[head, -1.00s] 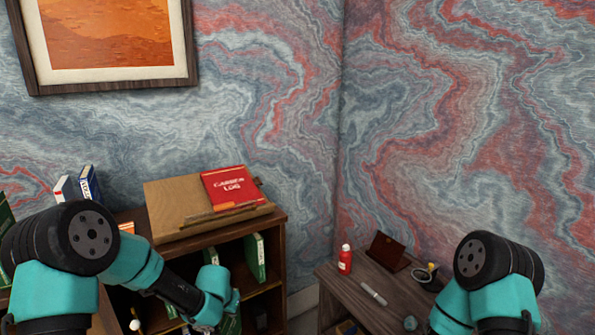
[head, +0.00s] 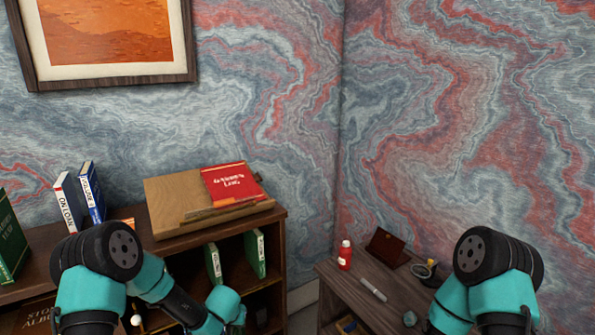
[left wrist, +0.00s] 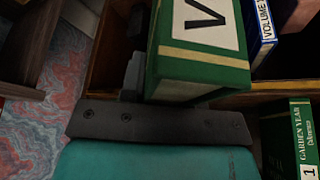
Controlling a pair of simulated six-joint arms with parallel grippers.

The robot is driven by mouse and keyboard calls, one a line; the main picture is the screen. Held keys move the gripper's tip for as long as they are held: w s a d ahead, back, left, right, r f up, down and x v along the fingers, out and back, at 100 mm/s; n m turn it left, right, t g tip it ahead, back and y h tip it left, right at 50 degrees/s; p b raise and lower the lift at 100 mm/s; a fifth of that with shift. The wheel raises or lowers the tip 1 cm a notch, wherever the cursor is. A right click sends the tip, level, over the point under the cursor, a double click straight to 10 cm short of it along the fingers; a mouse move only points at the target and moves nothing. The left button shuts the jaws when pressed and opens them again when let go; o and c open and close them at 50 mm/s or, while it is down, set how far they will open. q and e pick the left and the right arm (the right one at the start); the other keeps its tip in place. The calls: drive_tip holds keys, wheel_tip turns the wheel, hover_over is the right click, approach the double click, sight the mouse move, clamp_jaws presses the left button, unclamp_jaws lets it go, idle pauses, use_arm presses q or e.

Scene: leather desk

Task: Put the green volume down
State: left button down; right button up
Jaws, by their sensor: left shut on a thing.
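A green volume (left wrist: 203,75) with gold bands and a white label with a large dark "V" fills the upper middle of the left wrist view. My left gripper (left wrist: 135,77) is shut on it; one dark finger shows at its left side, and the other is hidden. In the head view the left gripper is below the frame, so I cannot tell whether the volume touches a shelf. Two other green books (head: 213,263) (head: 256,254) stand upright in the bookcase. My right gripper is outside both views.
The bookcase (head: 285,228) carries a wooden slope with a red book (head: 231,184). White (head: 69,203), blue (head: 92,195) and green (head: 9,240) books stand on its left part. A side table (head: 340,283) holds a red bottle (head: 345,255) and a white marker (head: 373,290).

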use_arm(q)
drive_tip(key=s+f, duration=0.5)
drive_tip(key=f, duration=0.1)
drive_tip(key=shift+f, duration=0.2)
idle(0.4)
